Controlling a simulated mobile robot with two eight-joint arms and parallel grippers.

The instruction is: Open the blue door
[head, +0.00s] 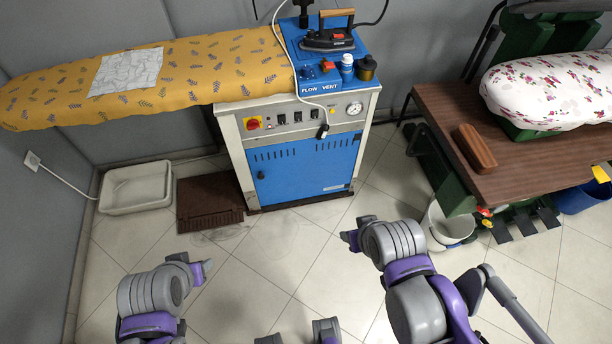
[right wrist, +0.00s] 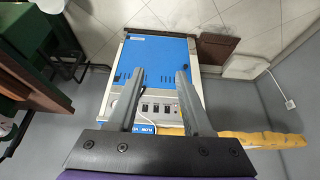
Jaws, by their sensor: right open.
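The blue door (head: 308,172) is the front panel of the ironing machine's cabinet. It looks shut, with slots along its top and a small dark knob (head: 260,174) near its left edge. In the right wrist view the door (right wrist: 158,52) appears upside down, beyond my fingers. My right gripper (right wrist: 158,78) is open and empty, its two grey fingers apart. In the head view my right gripper (head: 349,239) is in front of the cabinet, to the right and apart from it. My left gripper (head: 205,268) is at the lower left, away from the door; its jaws cannot be made out.
A white basin (head: 136,187) and a brown mat (head: 208,200) lie left of the cabinet. The yellow ironing board (head: 200,72) extends left above them. A brown bench (head: 450,115) and a white bucket (head: 449,228) stand on the right. The tiled floor before the door is clear.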

